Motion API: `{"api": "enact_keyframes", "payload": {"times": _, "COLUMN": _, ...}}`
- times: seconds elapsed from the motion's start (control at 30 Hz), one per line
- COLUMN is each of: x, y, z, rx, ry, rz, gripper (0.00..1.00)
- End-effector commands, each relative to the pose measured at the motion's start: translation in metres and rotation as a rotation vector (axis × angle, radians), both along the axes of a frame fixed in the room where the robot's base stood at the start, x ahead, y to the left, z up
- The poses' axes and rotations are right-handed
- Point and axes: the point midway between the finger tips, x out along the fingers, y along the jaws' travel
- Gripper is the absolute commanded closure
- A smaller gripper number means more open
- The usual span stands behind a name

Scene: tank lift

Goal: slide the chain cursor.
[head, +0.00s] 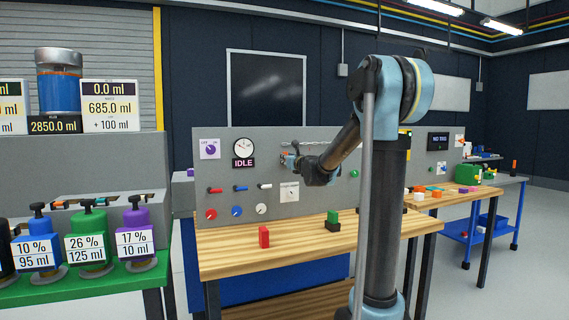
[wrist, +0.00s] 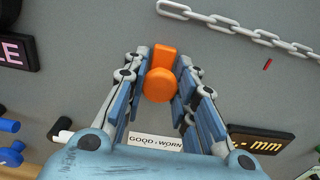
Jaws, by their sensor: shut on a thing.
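The chain cursor shows in the wrist view as an orange block with a round orange knob (wrist: 160,84). My gripper (wrist: 164,66) has its blue fingers on either side of it and is shut on it. A pale chain (wrist: 240,28) hangs on the grey panel, above and to the right of the cursor in the wrist view. In the head view, my gripper (head: 291,160) is at the panel, just below the chain (head: 303,144). There the gripper and arm hide most of the cursor.
A GOOD : WORN label (wrist: 157,142) and a dark mm display (wrist: 258,140) sit below the cursor. An IDLE sign (head: 243,162) is to the left on the panel (head: 330,135).

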Motion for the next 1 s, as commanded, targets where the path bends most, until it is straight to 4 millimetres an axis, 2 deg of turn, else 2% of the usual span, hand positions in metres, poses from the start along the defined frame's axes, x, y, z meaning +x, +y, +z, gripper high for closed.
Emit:
{"api": "enact_keyframes", "payload": {"times": 0.2, "x": -0.001, "y": 0.003, "z": 0.0, "rx": 0.001, "ry": 0.0, "rz": 0.007, "gripper": 1.0}}
{"api": "enact_keyframes", "payload": {"times": 0.23, "x": -0.001, "y": 0.003, "z": 0.0, "rx": 0.001, "ry": 0.0, "rz": 0.007, "gripper": 0.68}}
{"api": "enact_keyframes", "payload": {"times": 0.3, "x": -0.001, "y": 0.002, "z": 0.0, "rx": 0.001, "ry": 0.0, "rz": 0.007, "gripper": 0.53}}
{"api": "enact_keyframes", "payload": {"times": 0.73, "x": -0.004, "y": -0.002, "z": 0.0, "rx": 0.0, "ry": 0.0, "rz": 0.002, "gripper": 0.53}}
{"api": "enact_keyframes", "payload": {"times": 0.87, "x": -0.015, "y": -0.007, "z": 0.0, "rx": 0.0, "ry": 0.0, "rz": 0.001, "gripper": 0.53}}
{"api": "enact_keyframes", "payload": {"times": 1.0, "x": -0.034, "y": -0.014, "z": -0.001, "rx": 0.001, "ry": 0.0, "rz": 0.001, "gripper": 0.53}}
